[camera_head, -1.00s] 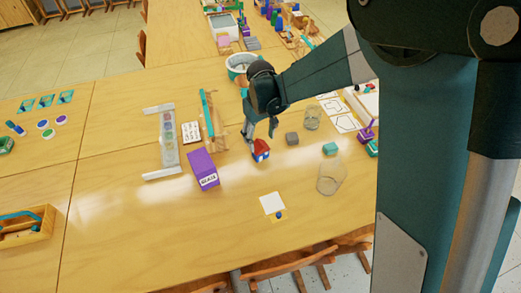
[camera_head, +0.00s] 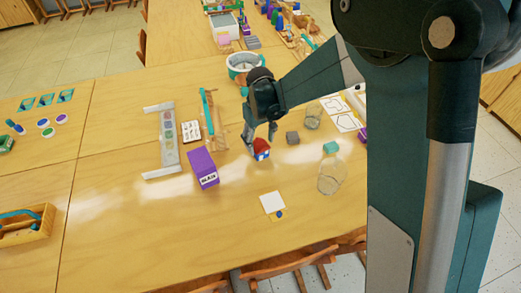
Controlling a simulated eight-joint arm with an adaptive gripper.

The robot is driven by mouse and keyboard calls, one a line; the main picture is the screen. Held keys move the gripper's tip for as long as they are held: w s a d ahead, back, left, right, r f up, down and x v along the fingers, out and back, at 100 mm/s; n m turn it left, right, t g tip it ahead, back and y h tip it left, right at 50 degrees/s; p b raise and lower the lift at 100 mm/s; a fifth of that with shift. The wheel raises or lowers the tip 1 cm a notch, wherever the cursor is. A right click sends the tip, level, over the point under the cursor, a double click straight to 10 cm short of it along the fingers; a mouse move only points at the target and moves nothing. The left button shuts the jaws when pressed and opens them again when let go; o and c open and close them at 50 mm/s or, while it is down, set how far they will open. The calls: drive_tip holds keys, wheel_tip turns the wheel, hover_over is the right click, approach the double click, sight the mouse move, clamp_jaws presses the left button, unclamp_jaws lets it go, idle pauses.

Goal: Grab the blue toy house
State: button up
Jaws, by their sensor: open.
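The toy house (camera_head: 262,154) stands on the wooden table. It is small, with a red roof and a blue wall with a white patch. My gripper (camera_head: 260,138) reaches down from behind it, its dark fingers spread. One finger comes down left of the house and the other near its upper right. The fingertips are close to the house; I cannot tell whether they touch it. Part of the house's back is hidden by the gripper.
A purple box (camera_head: 202,168) stands to the left. A grey block (camera_head: 292,138) and glass jars (camera_head: 331,178) (camera_head: 313,118) are to the right, with a teal block (camera_head: 331,147). A white card (camera_head: 272,203) lies in front. The table front is mostly clear.

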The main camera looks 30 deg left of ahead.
sight(260, 149)
drive_tip(key=shift+f+b, duration=0.75)
drive_tip(key=shift+f, duration=1.85)
drive_tip(key=c, duration=0.8)
